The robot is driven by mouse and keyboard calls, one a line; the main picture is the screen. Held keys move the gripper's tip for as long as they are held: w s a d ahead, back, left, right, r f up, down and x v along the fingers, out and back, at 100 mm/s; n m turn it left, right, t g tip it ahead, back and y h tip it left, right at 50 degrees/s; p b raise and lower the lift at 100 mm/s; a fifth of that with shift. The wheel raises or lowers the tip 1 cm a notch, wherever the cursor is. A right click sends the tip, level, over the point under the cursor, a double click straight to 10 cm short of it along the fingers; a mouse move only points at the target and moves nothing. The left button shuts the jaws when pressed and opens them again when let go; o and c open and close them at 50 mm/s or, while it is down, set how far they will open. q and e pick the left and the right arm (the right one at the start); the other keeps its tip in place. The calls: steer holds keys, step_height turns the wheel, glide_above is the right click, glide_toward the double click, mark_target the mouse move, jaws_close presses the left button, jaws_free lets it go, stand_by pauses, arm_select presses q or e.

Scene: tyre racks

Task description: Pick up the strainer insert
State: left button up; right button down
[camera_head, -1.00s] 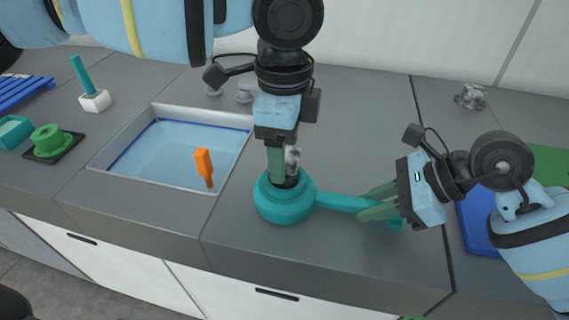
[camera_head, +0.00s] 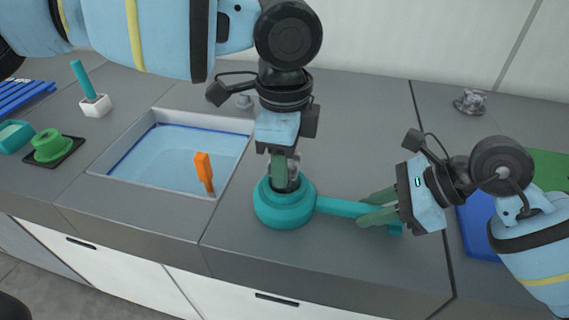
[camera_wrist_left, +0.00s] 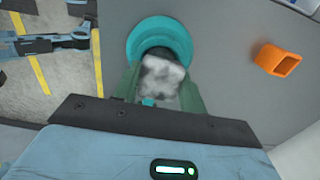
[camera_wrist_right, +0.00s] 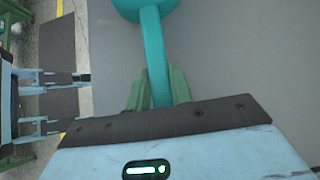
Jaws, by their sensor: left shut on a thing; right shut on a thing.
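A teal round pot (camera_head: 285,207) with a long flat handle (camera_head: 342,207) stands on the grey counter. My left gripper (camera_head: 284,172) points down over the pot's opening, shut on a grey mottled piece (camera_wrist_left: 162,76). The piece is at the pot's dark opening; how deep it sits cannot be seen. Nothing shows clearly which thing is the strainer insert; this grey piece may be it. My right gripper (camera_head: 378,207) is shut on the handle, with a finger on each side in the right wrist view (camera_wrist_right: 158,92).
A sink (camera_head: 178,155) with an orange upright piece (camera_head: 204,172) lies left of the pot. Further left are a green flanged part (camera_head: 50,145) on a black pad and a white block (camera_head: 95,105) with a teal rod. A grey crumpled lump (camera_head: 469,102) lies at the back right.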

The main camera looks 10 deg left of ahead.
arm_select(q)
step_height(320, 180, up, 10)
stand_by(0.5)
steer(key=shift+r, duration=3)
steer(key=a+r, duration=0.2)
steer(key=a, duration=0.8)
arm_select(e)
steer(key=c, duration=1.2)
jaws_free()
steer(key=shift+o, duration=0.2)
steer(key=v, duration=1.2)
